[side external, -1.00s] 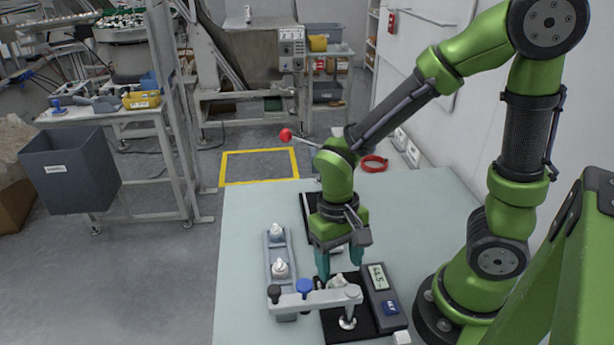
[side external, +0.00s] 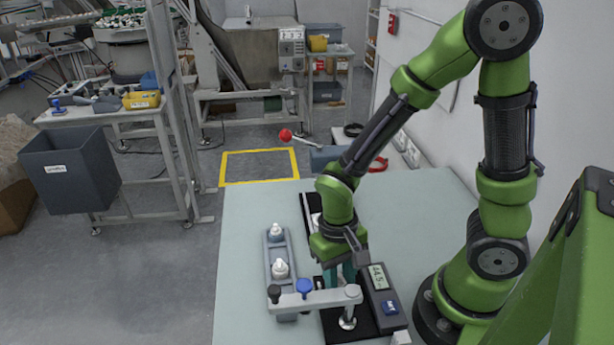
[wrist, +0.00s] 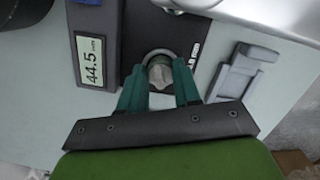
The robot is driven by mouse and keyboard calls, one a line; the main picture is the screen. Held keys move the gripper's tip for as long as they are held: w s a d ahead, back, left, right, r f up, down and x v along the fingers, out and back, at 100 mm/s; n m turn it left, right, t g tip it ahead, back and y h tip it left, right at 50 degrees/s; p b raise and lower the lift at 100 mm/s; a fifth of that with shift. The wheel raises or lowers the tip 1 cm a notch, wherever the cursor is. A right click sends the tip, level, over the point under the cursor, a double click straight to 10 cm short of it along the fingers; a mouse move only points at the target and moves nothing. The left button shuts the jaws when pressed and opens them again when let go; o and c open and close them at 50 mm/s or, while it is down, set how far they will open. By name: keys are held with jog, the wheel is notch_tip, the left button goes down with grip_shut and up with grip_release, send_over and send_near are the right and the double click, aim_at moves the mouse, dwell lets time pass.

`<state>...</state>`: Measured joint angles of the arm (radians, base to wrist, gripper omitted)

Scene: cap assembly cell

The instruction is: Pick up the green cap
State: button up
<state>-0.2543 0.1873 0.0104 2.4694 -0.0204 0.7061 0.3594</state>
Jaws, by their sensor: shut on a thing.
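My gripper (side external: 340,278) is low over the black fixture plate (side external: 336,326), behind the grey clamp bar (side external: 325,298). In the wrist view its two teal fingers (wrist: 160,80) are closed in on either side of a small pale grey-green piece (wrist: 160,72), which I take to be the cap. That piece sits within a light ring on the black fixture. In the side view the fingertips and the piece are hidden behind the clamp bar and my arm. No clearly green cap shows elsewhere.
A blue knob (side external: 304,287) and a black knob (side external: 274,293) stand on the clamp bar. A gauge reading 44.5 (side external: 382,290) is close on the right. The table's left front is clear.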

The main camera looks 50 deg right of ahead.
notch_tip(320, 180, up, 9)
jog(key=w+f, duration=0.1)
jog(key=w, duration=1.5)
jog(key=shift+s+f, duration=0.2)
jog(key=shift+f, duration=3.2)
jog(key=shift+f, duration=0.35)
jog(key=shift+f, duration=0.25)
jog(key=shift+f, duration=0.1)
